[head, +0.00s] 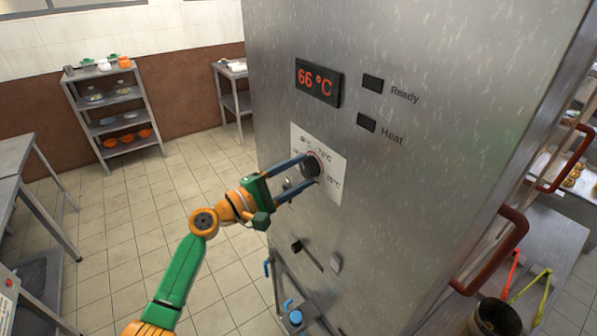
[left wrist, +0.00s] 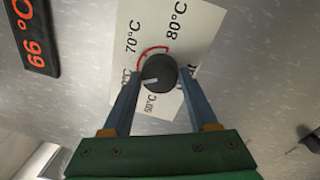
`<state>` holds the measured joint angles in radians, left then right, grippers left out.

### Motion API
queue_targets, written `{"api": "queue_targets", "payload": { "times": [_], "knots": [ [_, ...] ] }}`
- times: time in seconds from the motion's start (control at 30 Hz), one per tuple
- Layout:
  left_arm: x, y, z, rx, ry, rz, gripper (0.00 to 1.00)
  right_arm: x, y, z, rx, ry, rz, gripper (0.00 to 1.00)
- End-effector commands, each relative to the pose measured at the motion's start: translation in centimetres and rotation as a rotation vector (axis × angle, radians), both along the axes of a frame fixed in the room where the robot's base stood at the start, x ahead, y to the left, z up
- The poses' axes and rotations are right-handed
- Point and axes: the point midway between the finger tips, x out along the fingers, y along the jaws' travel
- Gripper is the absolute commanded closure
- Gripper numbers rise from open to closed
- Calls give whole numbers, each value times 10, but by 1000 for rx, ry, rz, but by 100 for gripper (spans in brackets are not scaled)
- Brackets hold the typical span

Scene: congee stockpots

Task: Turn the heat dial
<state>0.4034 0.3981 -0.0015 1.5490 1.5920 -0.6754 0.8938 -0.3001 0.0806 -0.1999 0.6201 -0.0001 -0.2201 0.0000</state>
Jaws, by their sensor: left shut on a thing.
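The heat dial (head: 311,165) is a round dark knob on a white label plate (head: 337,170) on the front of a tall steel cabinet. In the left wrist view the dial (left wrist: 158,72) has a white mark pointing left, and a red arc lies beside it near the 70°C print. My left gripper (head: 311,168) is shut on the dial, with one blue-grey finger on each side. The fingers hide some of the printed temperatures. The red display (head: 319,83) above reads 66 °C. My right gripper is not in view.
Small dark Ready (head: 373,84) and Heat (head: 366,123) indicators sit right of the dial. Red handles (head: 494,250) stick out at the cabinet's right side. A shelf rack (head: 111,110) stands at the back left. The tiled floor left of the cabinet is mostly clear.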

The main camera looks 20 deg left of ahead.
Motion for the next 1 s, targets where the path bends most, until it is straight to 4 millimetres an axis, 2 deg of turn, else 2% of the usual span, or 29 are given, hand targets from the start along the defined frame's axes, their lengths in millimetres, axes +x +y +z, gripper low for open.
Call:
{"api": "queue_targets", "payload": {
  "times": [0.27,0.3,0.4,0.73,1.0],
  "knots": [
    [0,1,3,-3,-5,4,96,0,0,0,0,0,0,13],
    [0,1,3,-2,-6,3,33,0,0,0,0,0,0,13],
    [0,1,2,-1,-5,2,10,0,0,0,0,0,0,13],
    [-4,4,-2,2,-3,2,10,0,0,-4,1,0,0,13],
    [-48,35,-10,4,-2,2,10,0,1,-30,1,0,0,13]
  ]
}}
